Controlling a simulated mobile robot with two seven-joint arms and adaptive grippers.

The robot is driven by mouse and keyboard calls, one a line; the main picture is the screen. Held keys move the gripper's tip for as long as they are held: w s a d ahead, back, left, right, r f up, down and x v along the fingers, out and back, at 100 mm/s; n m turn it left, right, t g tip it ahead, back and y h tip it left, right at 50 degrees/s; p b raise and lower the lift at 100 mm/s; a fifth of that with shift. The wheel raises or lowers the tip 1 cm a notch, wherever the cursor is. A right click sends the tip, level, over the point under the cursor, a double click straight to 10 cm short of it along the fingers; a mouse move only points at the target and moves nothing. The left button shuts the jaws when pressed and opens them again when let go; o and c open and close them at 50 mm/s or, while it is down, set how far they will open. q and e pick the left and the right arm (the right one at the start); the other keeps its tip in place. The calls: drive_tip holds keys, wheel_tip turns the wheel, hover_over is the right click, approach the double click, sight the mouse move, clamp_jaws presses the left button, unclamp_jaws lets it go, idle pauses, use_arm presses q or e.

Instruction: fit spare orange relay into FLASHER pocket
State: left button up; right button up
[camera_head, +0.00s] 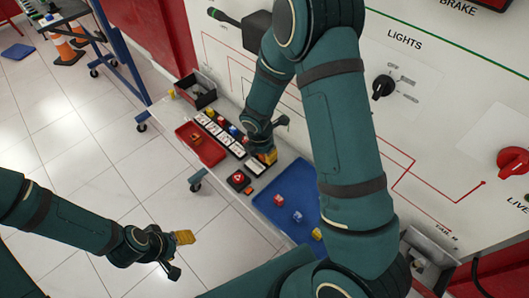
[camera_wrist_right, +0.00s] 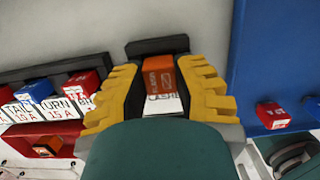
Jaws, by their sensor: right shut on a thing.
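My right gripper (camera_head: 266,157) is low over the ledge, between the labelled strip and the blue tray. In the right wrist view its yellow fingers (camera_wrist_right: 158,95) are shut on the orange relay (camera_wrist_right: 159,72), one on each side. A black block (camera_wrist_right: 157,45) shows just beyond the relay, and a white label (camera_wrist_right: 163,104) lies on the near side. I cannot tell whether the relay is seated in a pocket. The FLASHER wording is not readable. My left gripper (camera_head: 185,238) hangs over the floor, away from the ledge; its finger gap is unclear.
The black strip (camera_wrist_right: 22,85) holds red and blue pieces beside white labels. A red tray (camera_head: 207,151) holds an orange piece (camera_head: 196,138). The blue tray (camera_head: 263,198) holds several small coloured blocks. A black block with a red button (camera_head: 238,178) stands nearby. The panel rises behind.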

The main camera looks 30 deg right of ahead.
drive_tip(key=o, duration=1.6)
drive_tip(key=shift+c, duration=0.2)
drive_tip(key=shift+r, duration=0.15)
drive_tip(key=shift+r+p, duration=1.3)
drive_tip(key=shift+r, duration=0.1)
drive_tip(key=shift+r+p, duration=1.1)
drive_tip(key=shift+r, duration=0.2)
drive_tip(key=shift+r+p, duration=0.9)
drive_tip(key=shift+r, duration=0.3)
